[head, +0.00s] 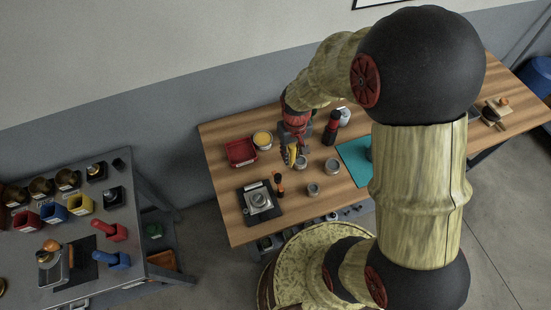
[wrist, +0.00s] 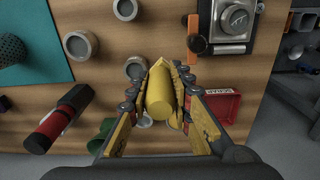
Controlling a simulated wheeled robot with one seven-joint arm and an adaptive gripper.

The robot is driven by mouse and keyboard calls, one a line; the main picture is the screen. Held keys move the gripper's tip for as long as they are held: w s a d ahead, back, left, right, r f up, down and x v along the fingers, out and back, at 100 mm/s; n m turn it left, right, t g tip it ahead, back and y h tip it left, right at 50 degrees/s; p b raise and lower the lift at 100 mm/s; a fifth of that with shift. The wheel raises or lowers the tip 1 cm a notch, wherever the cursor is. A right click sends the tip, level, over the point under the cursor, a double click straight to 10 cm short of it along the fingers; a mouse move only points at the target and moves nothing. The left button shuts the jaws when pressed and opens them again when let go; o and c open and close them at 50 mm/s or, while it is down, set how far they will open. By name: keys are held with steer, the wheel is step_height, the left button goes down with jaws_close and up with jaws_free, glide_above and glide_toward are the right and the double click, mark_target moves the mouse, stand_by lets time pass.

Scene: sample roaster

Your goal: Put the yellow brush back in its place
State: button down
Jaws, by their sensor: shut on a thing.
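My gripper (head: 293,150) is over the wooden table in the head view, pointing down. In the wrist view my gripper (wrist: 163,75) is shut on the yellow brush (wrist: 160,96), whose thick yellow cylindrical part sits between the fingers. In the head view the brush (head: 290,155) is a small yellow patch at the fingertips. Its far end is hidden, and I cannot tell whether it touches the table. On the metal table at left, a red handle (head: 103,226) stands tilted in a red block and a blue handle (head: 106,259) in a blue block.
The wooden table holds a red tray (head: 241,152), a yellow-topped cup (head: 262,139), a black scale (head: 258,203), a red-and-black bottle (head: 332,127), several small metal cups (head: 313,190) and a teal mat (head: 351,154). A floor gap separates the two tables.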

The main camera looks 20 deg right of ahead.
steer(key=w+a+f, duration=0.1)
steer(key=w+f, duration=0.1)
steer(key=f, duration=0.1)
steer(key=w+a+f+b, duration=0.1)
steer(key=w+f, duration=0.1)
steer(key=f, duration=0.1)
steer(key=w+a+f, duration=0.1)
steer(key=w+f, duration=0.1)
steer(key=f, duration=0.2)
steer(key=shift+a+b, duration=0.2)
steer(key=shift+b, duration=0.15)
steer(key=shift+r, duration=0.15)
steer(key=c, duration=1.6)
jaws_free()
steer(key=s+r+t+p, duration=0.1)
steer(key=s+r, duration=0.2)
steer(key=r, duration=1.1)
steer(key=s+r+t+p, duration=0.1)
steer(key=s+r+t, duration=0.15)
steer(key=r, duration=1.25)
steer(key=shift+t, duration=0.95)
steer(key=s+r, duration=0.3)
steer(key=s, duration=0.1)
steer(key=s+r, duration=0.3)
steer(key=s, duration=0.1)
steer(key=s+r, duration=0.3)
steer(key=s, duration=0.2)
steer(key=shift+r, duration=0.2)
